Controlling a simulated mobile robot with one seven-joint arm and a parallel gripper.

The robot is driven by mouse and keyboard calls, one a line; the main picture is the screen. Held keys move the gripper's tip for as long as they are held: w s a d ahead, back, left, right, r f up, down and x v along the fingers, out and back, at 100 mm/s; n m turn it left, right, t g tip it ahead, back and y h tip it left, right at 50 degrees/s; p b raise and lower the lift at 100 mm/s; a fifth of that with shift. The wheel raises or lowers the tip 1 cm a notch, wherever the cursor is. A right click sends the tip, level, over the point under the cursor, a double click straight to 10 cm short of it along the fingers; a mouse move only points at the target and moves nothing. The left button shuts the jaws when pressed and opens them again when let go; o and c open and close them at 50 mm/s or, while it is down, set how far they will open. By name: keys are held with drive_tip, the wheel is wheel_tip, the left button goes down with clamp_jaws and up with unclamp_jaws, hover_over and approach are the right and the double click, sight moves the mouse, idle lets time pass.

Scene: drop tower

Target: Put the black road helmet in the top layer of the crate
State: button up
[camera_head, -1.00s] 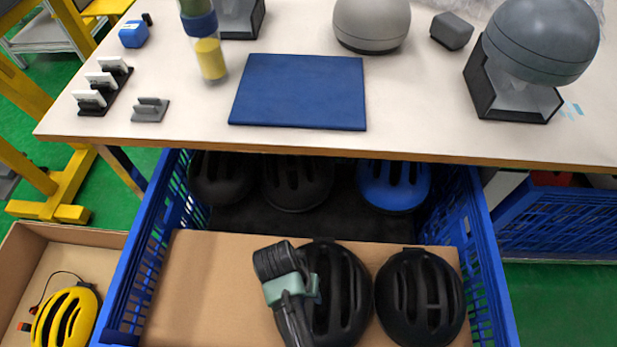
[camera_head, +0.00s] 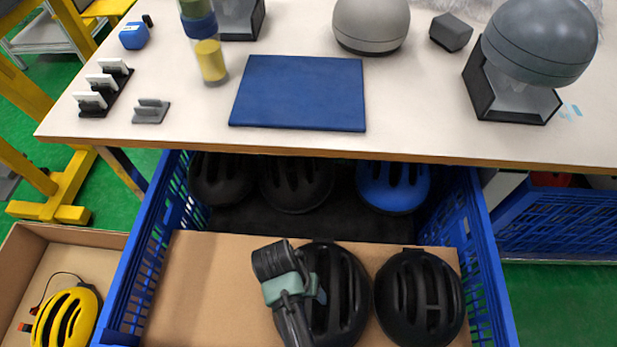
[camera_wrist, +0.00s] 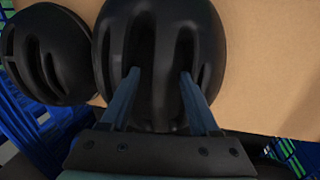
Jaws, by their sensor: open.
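A black helmet (camera_head: 347,295) rests on the cardboard layer (camera_head: 210,275) in the front part of the blue crate (camera_head: 132,270). A second black helmet (camera_head: 420,297) sits just right of it on the same cardboard. My gripper (camera_wrist: 160,78) is open over the first helmet, its two fingers apart across the vented shell in the wrist view. In the head view my wrist and arm cover that helmet's left side. Whether the fingers touch the shell I cannot tell. Which helmet is the road helmet I cannot tell.
Under the table edge, two dark helmets (camera_head: 297,182) and a blue helmet (camera_head: 393,185) lie deeper in the crate. The table (camera_head: 190,135) overhangs the crate's back. A yellow helmet (camera_head: 66,318) lies in a cardboard box at left. The cardboard's left part is bare.

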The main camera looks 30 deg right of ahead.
drive_tip(key=p+v, duration=0.3)
drive_tip(key=v, duration=0.8)
drive_tip(key=shift+r+p, duration=0.2)
drive_tip(key=shift+p, duration=0.1)
drive_tip(key=shift+w, duration=0.1)
